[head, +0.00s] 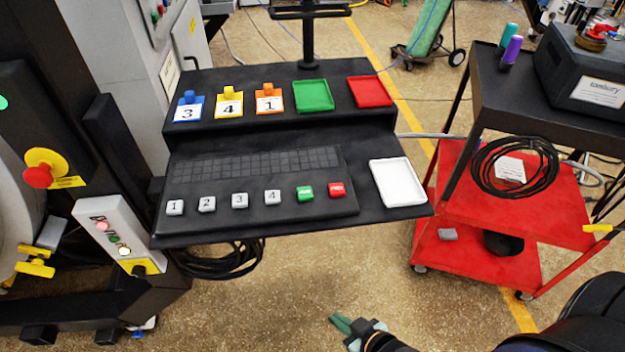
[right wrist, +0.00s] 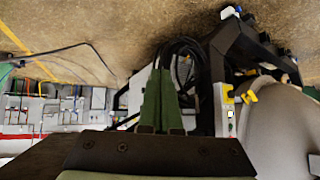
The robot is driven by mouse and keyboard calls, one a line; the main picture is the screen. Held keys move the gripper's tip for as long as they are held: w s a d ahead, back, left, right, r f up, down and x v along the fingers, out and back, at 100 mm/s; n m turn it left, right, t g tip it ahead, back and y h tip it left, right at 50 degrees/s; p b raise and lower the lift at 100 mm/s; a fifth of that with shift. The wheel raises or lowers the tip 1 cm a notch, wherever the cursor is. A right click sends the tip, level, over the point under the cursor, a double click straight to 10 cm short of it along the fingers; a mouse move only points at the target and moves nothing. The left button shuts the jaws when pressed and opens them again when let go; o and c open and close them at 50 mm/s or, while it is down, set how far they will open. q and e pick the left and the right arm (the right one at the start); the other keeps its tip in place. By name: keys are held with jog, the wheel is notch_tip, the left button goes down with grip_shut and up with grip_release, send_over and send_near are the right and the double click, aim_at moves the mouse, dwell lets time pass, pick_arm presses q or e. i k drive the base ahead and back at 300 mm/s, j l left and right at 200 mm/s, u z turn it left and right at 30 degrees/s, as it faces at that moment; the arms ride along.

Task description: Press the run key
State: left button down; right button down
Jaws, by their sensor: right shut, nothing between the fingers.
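The black control panel (head: 255,218) has grey keys marked 1 (head: 175,207), 2 (head: 207,204), 3 (head: 240,200) and 4 (head: 272,196). To their right are a green key (head: 305,193) and a red key (head: 336,190). Their small lettering is too small to read, so I cannot tell from it which is the run key. My right gripper (head: 338,322) is shut and empty, low over the floor in front of the panel, well apart from the keys. Its green fingers (right wrist: 162,100) are together in the right wrist view. My left gripper is not in view.
On the shelf behind are numbered cards on blue (head: 188,107), yellow (head: 229,104) and orange (head: 268,101) holders, a green tray (head: 313,96) and a red tray (head: 370,92). A white tray (head: 397,183) lies right of the keys. A red cart (head: 455,190) stands right.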

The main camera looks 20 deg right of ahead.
aim_at(303, 193)
jog(key=i+j+z, duration=0.1)
jog(key=z, duration=0.3)
jog(key=j+z, duration=0.3)
jog(key=z, duration=0.15)
jog(key=i, duration=0.05)
